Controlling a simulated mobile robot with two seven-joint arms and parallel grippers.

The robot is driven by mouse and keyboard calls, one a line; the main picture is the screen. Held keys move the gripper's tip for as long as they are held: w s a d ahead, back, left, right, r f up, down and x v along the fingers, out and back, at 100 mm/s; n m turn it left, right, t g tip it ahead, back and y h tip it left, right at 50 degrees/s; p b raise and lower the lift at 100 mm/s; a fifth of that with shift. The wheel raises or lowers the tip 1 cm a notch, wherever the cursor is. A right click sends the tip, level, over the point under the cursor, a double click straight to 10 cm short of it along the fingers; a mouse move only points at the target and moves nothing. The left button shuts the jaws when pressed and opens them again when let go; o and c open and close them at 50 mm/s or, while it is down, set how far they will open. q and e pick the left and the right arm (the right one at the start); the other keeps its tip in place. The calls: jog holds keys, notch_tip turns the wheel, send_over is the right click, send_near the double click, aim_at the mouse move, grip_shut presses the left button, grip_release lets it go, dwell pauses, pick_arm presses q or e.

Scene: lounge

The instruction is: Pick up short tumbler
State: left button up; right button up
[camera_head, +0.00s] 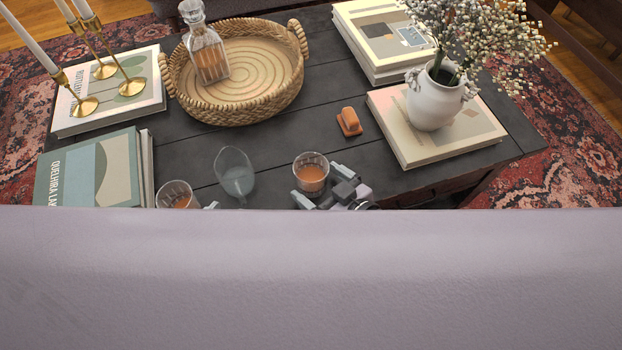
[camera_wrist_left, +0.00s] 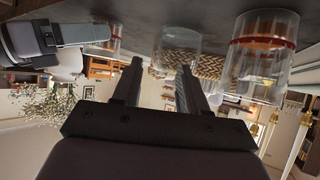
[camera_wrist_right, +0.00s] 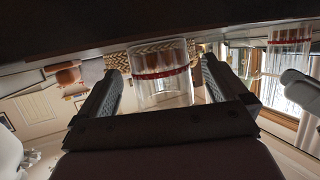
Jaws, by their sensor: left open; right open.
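A short tumbler (camera_head: 311,173) with amber liquid stands upright on the dark table, just beyond my right gripper (camera_head: 335,188). In the right wrist view this tumbler (camera_wrist_right: 160,75) shows between the spread fingers of my right gripper (camera_wrist_right: 163,66); I cannot tell whether they touch it. A second amber tumbler (camera_head: 177,195) stands to the left, partly hidden by a pale edge. A clear glass (camera_head: 235,175) stands between the tumblers. In the left wrist view it (camera_wrist_left: 178,48) appears ahead of my open, empty left gripper (camera_wrist_left: 160,67). Most of my left gripper is hidden in the head view.
A pale padded surface (camera_head: 310,280) fills the foreground and hides the table's near edge. A woven tray (camera_head: 178,97) with a decanter (camera_head: 207,55), books (camera_head: 405,150) under a white vase (camera_head: 433,103), and an orange object (camera_head: 349,121) lie farther back. Candlesticks (camera_head: 130,85) stand at left.

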aim_at(302, 170)
pick_arm(q)
jog(key=shift+w+d+b, duration=0.15)
jog(key=shift+d+b, duration=0.15)
jog(key=shift+b, duration=0.1)
pick_arm(e)
jog(key=x, duration=0.2)
jog(key=shift+w+a+f, duration=0.15)
jog(key=shift+w+a, duration=0.1)
jog(key=shift+w, duration=0.05)
pick_arm(q)
jog(key=shift+w+d+r, duration=0.15)
jog(key=shift+d+r, duration=0.05)
jog(key=shift+r, duration=0.05)
pick_arm(e)
jog(key=shift+w+a, duration=0.15)
jog(key=shift+w, duration=0.05)
jog(key=c, duration=1.2)
pick_arm(q)
jog(key=shift+w+r, duration=0.2)
jog(key=shift+r, duration=0.1)
jog(key=shift+s+a+f, duration=0.1)
jog(key=shift+f, duration=0.05)
jog(key=shift+s+a, duration=0.1)
jog(key=shift+s, duration=0.05)
pick_arm(e)
jog(key=shift+r, duration=0.25)
